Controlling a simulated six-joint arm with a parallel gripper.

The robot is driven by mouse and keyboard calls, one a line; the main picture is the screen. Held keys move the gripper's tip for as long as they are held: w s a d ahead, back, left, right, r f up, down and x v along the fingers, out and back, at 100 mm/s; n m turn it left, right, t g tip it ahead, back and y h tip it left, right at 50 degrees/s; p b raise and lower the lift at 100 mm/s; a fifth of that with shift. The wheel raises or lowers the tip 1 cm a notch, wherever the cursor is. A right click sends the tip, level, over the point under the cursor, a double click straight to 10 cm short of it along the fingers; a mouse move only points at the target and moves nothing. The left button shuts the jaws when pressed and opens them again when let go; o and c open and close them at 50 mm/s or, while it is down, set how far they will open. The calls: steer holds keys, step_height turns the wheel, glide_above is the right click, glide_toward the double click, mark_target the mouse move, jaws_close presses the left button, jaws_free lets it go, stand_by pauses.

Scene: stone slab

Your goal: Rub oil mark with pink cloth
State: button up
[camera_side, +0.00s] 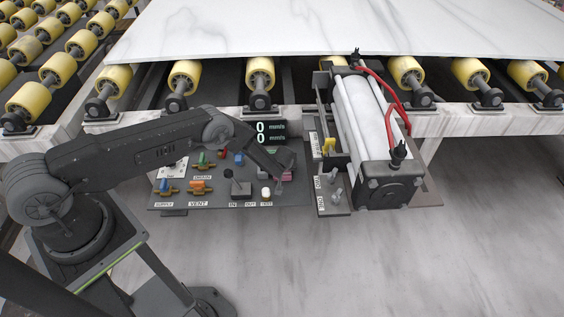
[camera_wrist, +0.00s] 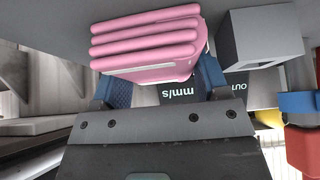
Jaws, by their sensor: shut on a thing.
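The pink cloth (camera_wrist: 146,36) is a folded, ribbed pad between the blue fingertips of my gripper (camera_wrist: 163,82) in the wrist view. My gripper is shut on it. In the side view, my gripper (camera_side: 284,166) is low over the right end of the control panel (camera_side: 225,203), and a little of the pink cloth (camera_side: 287,178) shows beneath it. I cannot tell whether the cloth touches the panel. I cannot make out an oil mark in either view; the gripper and cloth cover part of the panel.
The panel carries a black joystick (camera_side: 229,176), coloured valve handles and a display (camera_side: 268,132) reading 0 mm/s. A marble slab (camera_side: 330,30) lies behind on yellow rollers. A grey box (camera_wrist: 262,40) is beside the cloth.

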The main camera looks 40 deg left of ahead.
steer(key=shift+s+d, duration=0.6)
steer(key=shift+s, duration=0.05)
steer(key=shift+r, duration=4.1)
